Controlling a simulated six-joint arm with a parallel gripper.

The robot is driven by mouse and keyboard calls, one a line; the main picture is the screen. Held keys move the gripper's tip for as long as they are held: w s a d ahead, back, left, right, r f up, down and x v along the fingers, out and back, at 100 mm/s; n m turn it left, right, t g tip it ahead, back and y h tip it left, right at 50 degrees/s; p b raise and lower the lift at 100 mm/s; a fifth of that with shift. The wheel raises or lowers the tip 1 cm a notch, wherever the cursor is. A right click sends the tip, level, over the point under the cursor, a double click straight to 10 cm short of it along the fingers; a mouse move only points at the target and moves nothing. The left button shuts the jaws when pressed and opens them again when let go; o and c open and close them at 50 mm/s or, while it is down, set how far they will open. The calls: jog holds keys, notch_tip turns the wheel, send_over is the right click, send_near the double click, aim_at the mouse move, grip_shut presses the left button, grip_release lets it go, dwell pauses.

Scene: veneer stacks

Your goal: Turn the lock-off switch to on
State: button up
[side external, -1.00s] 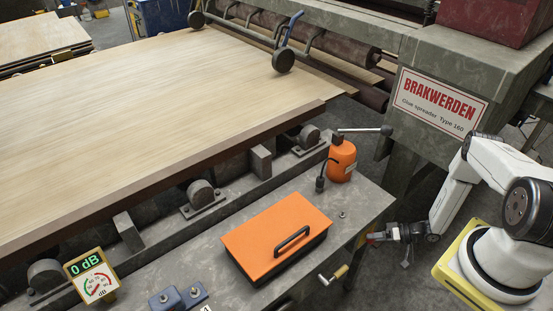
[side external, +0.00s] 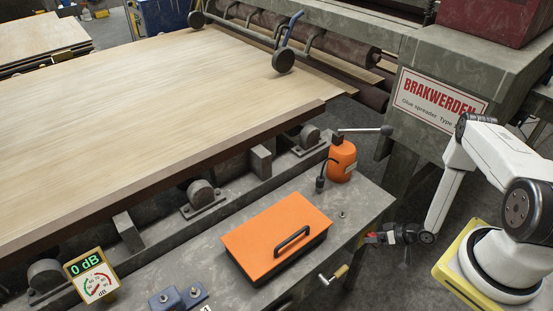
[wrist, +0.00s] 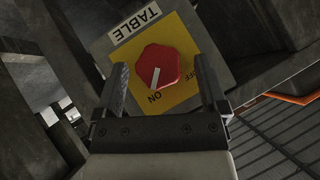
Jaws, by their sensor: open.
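The lock-off switch is a red rotary knob (wrist: 170,60) with a white pointer bar, on a yellow plate (wrist: 118,63) marked ON and OFF under a TABLE label. The pointer bar points toward the ON mark, and OFF is off to its right. My gripper (wrist: 161,68) is open, with one finger on each side of the knob and visible gaps to it. How deep the fingertips reach is hard to tell. In the side external view, my gripper (side external: 378,238) is at the bench's right end, with a small red part at its tip; the plate's markings cannot be seen there.
A crank handle (side external: 334,275) sticks out below the bench edge, near my gripper. A glue spreader (side external: 420,135) stands behind.

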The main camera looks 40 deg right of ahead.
jog(key=shift+a+n+h, duration=0.2)
jog(key=shift+n+h, duration=0.6)
jog(key=shift+h, duration=0.7)
jog(key=shift+a+n+h, duration=0.25)
jog(key=shift+n+h, duration=0.65)
jog(key=shift+h, duration=0.8)
jog(key=v, duration=0.8)
jog(key=shift+w+d+r+n+g+y, duration=0.2)
jog(key=shift+w+r+g, duration=0.25)
jog(key=shift+w+r, duration=1.2)
jog(key=shift+w+d+r+g+y, duration=0.2)
jog(key=shift+w+r+g, duration=0.3)
jog(key=shift+w+r, duration=1.15)
jog(key=shift+w+d+r+n+g+y, duration=0.1)
jog(key=shift+w+d+r+g, duration=0.3)
jog(key=shift+w+r, duration=1.25)
jog(key=w+a+r+g, duration=0.1)
jog(key=a+r, duration=0.2)
jog(key=r, duration=0.4)
jog(key=w+a+r+g, duration=0.1)
jog(key=a+r, duration=0.2)
jog(key=r, duration=0.4)
jog(key=shift+a+m, duration=0.3)
jog(key=shift+m, duration=0.1)
